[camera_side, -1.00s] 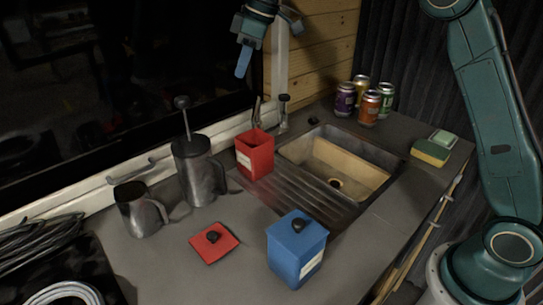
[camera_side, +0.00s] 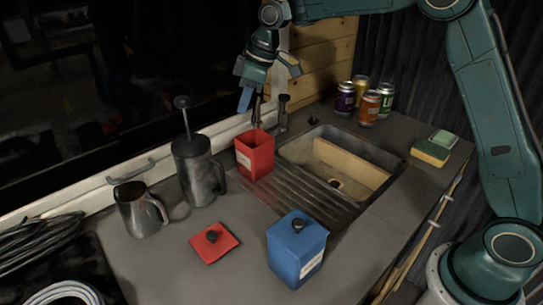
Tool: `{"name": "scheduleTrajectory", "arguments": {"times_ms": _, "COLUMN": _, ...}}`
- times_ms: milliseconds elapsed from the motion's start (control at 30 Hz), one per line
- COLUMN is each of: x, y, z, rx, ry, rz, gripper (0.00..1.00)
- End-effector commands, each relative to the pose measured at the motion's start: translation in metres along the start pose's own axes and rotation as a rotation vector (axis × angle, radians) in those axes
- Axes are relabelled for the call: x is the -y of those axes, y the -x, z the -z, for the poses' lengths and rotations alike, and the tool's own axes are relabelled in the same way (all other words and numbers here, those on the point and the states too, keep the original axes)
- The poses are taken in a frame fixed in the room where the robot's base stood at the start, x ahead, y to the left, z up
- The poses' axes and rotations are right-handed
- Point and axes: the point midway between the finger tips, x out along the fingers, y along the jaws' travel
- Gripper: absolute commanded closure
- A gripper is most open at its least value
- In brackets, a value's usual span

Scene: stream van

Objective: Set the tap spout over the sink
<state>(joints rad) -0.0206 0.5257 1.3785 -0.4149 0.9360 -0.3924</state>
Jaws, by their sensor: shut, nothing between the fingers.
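The sink (camera_side: 345,165) is a rectangular basin set in the counter at centre right, with a ribbed drainboard on its left. A tap (camera_side: 284,112) with a dark top stands behind the sink's left end, by the window. A thin dark upright piece (camera_side: 257,112) shows left of it, above the red canister; I cannot tell whether it is the spout. No spout is seen over the basin. My gripper (camera_side: 245,100) is shut and empty, pointing down, just left of that thin piece in the picture. I cannot tell whether they touch.
An open red canister (camera_side: 254,155) stands at the drainboard's back left; its red lid (camera_side: 213,242) lies in front. A blue canister (camera_side: 297,250), a plunger pot (camera_side: 199,170) and a metal jug (camera_side: 140,210) stand nearby. Cans (camera_side: 369,107) and sponges (camera_side: 431,152) sit beyond the sink.

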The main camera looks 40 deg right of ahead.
Motion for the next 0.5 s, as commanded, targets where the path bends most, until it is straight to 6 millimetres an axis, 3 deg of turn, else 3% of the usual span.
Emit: {"name": "scheduleTrajectory", "arguments": {"times_ms": 500, "x": 0.0002, "y": 0.0020, "z": -0.0104, "rx": 0.000, "ry": 0.000, "rz": 0.000, "gripper": 1.00}}
